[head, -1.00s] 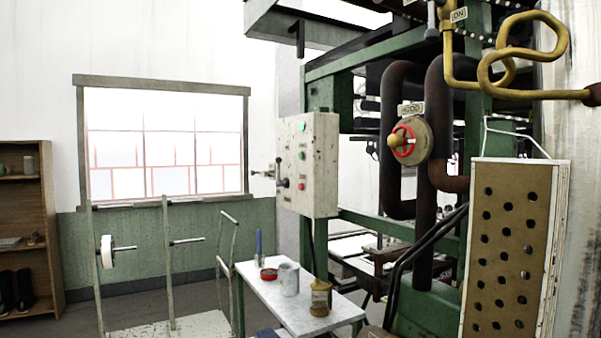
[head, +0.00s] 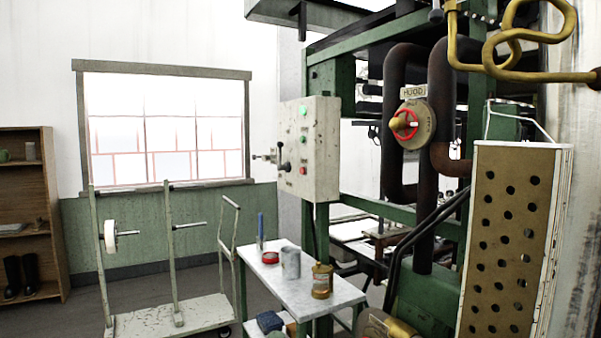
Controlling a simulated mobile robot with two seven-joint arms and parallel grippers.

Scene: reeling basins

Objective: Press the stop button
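A pale, worn control box (head: 321,160) is fixed to the green machine frame near the middle of the head view. Its front face has a green button (head: 304,113) at the top, a smaller green button (head: 303,140) below it and a red button (head: 304,171) lower down. A black lever (head: 284,166) sticks out at its left side. The labels are too small to read. Neither of my grippers shows in this view.
A small table (head: 335,291) with a tin (head: 291,263), a red lid and a brown jar (head: 321,281) stands below the box. A cart (head: 180,316) is to its left. Pipes with a red-ringed valve (head: 405,124) and a perforated panel (head: 505,235) fill the right.

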